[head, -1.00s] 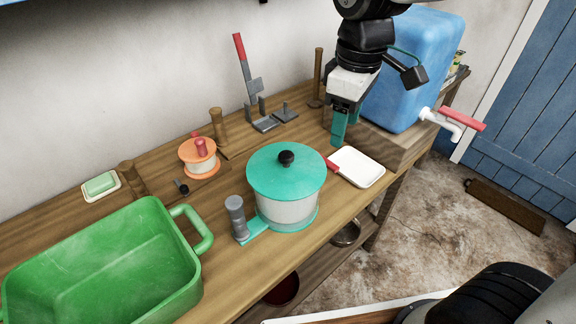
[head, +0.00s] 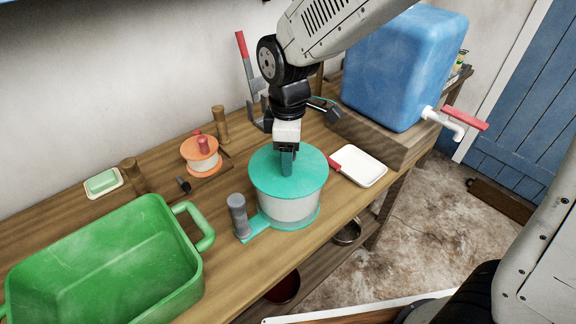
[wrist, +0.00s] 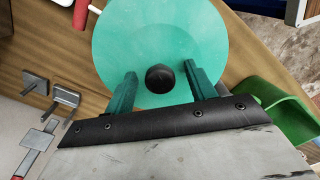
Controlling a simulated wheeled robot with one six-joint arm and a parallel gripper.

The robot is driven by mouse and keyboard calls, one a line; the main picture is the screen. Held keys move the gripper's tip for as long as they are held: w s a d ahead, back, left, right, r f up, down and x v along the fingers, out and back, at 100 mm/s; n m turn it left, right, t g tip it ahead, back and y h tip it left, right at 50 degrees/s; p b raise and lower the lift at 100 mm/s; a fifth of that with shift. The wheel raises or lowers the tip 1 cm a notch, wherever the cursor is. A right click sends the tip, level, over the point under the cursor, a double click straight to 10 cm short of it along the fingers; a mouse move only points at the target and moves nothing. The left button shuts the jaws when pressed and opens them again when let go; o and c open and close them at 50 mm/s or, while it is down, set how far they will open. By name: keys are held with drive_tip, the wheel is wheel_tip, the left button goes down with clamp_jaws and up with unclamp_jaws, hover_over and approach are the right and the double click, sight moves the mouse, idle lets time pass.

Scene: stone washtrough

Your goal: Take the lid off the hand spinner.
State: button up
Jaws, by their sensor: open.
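The hand spinner (head: 290,208) stands on the wooden bench, a pale bowl with a teal base and a grey upright handle (head: 238,213) at its left. Its round teal lid (head: 311,176) sits on top. My gripper (head: 287,170) is over the middle of the lid and hides the knob in the head view. In the wrist view the black lid knob (wrist: 161,78) lies between my two teal fingers (wrist: 160,80), which are open with a gap on each side. I cannot tell how far the fingertips are above the lid.
A green tub (head: 100,268) stands at the left front. An orange-and-white spool-like item (head: 201,156) and a soap dish (head: 103,183) are behind. A white tray with a red handle (head: 360,167) lies right of the spinner. A blue water tank (head: 395,70) stands at the back right.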

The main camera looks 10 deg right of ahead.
drive_tip(key=shift+f, duration=0.15)
drive_tip(key=c, duration=1.1)
drive_tip(key=shift+o, duration=0.2)
